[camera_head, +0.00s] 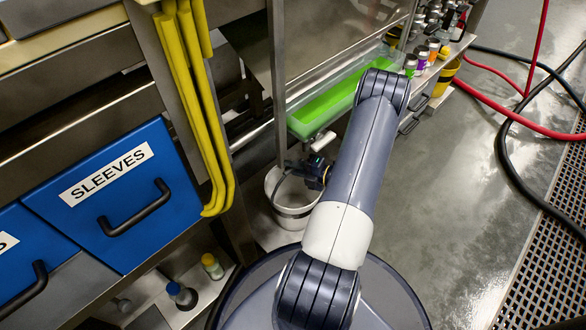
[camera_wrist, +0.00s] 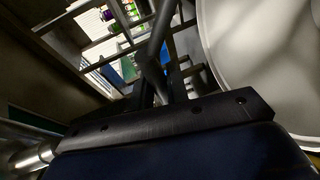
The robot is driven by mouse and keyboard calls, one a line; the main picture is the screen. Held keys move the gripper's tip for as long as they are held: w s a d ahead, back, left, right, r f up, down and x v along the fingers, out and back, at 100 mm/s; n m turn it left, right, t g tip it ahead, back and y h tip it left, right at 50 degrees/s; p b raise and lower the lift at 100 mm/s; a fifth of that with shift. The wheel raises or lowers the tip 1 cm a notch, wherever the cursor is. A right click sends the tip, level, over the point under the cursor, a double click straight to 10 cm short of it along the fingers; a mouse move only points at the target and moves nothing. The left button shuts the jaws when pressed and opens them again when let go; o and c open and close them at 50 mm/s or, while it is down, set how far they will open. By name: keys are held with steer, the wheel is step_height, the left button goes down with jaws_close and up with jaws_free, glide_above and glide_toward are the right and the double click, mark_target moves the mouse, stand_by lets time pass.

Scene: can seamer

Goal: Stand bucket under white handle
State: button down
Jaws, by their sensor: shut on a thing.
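The white bucket (camera_head: 291,213) hangs or stands upright low beside the machine's front, left of my gripper; I cannot tell if its base touches the surface below. My gripper (camera_head: 314,174) is at the bucket's right rim, shut on its thin dark bail, partly hidden by my arm. In the wrist view the fingers (camera_wrist: 168,88) close on a dark bar, and the bucket (camera_wrist: 262,50) fills the right side. The white handle (camera_head: 322,141) sticks out below the green tray, just above and slightly right of my gripper.
The green tray (camera_head: 325,105) overhangs from the machine. Yellow bent bars (camera_head: 190,90) and blue SLEEVES drawer (camera_head: 118,190) stand left. Bottles (camera_head: 422,55) line a shelf, with a yellow bucket (camera_head: 446,78) below. Red and black hoses (camera_head: 510,115) cross the right; the floor between is clear.

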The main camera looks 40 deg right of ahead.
steer(key=shift+f, duration=0.1)
steer(key=c, duration=1.4)
jaws_free()
steer(key=shift+s+r, duration=0.15)
steer(key=shift+r, duration=0.1)
steer(key=p+v, duration=0.3)
steer(key=v, duration=0.8)
steer(key=shift+s+d, duration=0.2)
steer(key=shift+s, duration=0.15)
